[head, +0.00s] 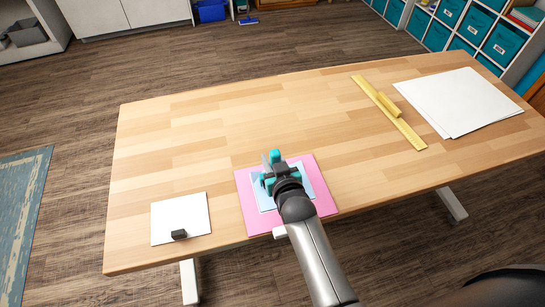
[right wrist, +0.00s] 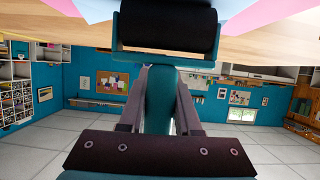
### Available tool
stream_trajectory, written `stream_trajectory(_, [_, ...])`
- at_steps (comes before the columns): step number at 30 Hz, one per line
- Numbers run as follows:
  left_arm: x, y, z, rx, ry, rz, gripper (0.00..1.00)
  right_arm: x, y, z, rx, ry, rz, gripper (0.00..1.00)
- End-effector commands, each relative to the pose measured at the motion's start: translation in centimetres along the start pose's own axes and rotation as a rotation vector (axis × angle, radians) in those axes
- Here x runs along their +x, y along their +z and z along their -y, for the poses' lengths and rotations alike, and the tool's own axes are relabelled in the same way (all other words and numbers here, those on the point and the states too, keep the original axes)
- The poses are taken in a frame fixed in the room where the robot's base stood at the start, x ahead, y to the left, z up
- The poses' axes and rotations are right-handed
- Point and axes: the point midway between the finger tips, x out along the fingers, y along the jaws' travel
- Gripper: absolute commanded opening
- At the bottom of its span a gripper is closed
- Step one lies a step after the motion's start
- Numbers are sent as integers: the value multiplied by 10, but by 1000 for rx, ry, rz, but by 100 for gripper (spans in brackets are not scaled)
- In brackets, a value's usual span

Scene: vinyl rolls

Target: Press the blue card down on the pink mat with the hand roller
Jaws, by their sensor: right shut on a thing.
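The pink mat (head: 326,199) lies near the front edge of the table. The pale blue card (head: 311,184) lies on it, its middle covered by my arm and the roller. My right gripper (head: 288,181) is over the card, shut on the teal handle of the hand roller (head: 268,181). In the right wrist view my right gripper (right wrist: 162,100) has the handle between its fingers, and the black cylinder of the roller (right wrist: 168,32) is at the top, close to the mat and card. Whether it touches the card I cannot tell. My left gripper is out of view.
A white sheet (head: 180,215) with a small black block (head: 179,234) lies left of the mat. A yellow ruler (head: 392,112) with a raised grip and white sheets (head: 455,100) lie at the right. The wooden table (head: 230,115) is clear behind the mat.

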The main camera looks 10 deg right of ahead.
Motion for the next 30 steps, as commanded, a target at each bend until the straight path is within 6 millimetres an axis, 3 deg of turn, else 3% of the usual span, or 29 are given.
stream_trajectory(1, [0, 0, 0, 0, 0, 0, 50, 0, -2, 12, 26, -10, 0, 0])
stream_trajectory(5, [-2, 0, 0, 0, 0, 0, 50, 0, -3, 8, 25, -10, -2, 0])
stream_trajectory(30, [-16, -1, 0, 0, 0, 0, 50, 1, -3, -45, 22, -8, -6, 0])
